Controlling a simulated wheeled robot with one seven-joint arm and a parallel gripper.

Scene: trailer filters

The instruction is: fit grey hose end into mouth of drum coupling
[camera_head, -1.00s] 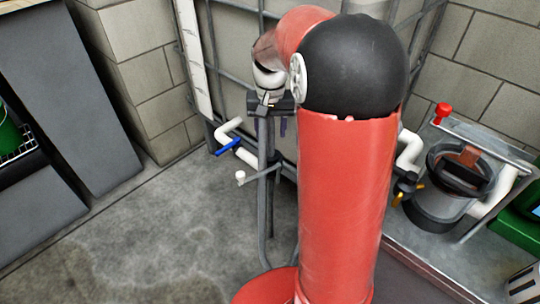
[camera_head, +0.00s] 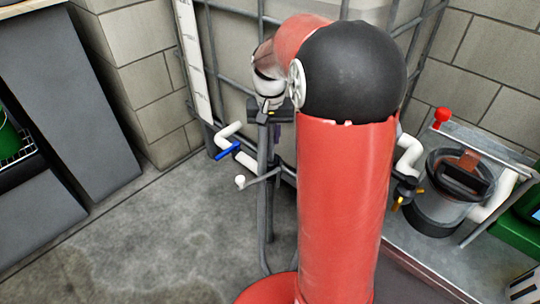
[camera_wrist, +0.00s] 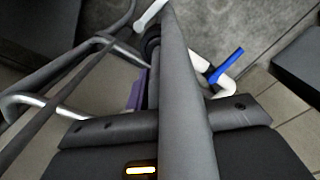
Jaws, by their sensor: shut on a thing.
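My gripper (camera_head: 268,112) is at the end of my red arm, in front of the caged tank, pointing down. Its dark jaws cross the bottom of the wrist view, shut on a grey hose (camera_wrist: 182,95) that runs up through the middle of that view. In the head view a grey hose length (camera_head: 263,155) hangs below the gripper. A pale end piece (camera_head: 240,181) sticks out left beside it; I cannot tell whether this is the hose end. The drum coupling's mouth cannot be made out in either view; my arm hides part of the scene.
A white pipe with a blue-handled valve (camera_head: 229,150) juts from the tank (camera_head: 235,55); the handle (camera_wrist: 226,66) also shows in the wrist view. A grey canister (camera_head: 436,213) with a black lid stands at right. Bare floor (camera_head: 150,240) is clear at left.

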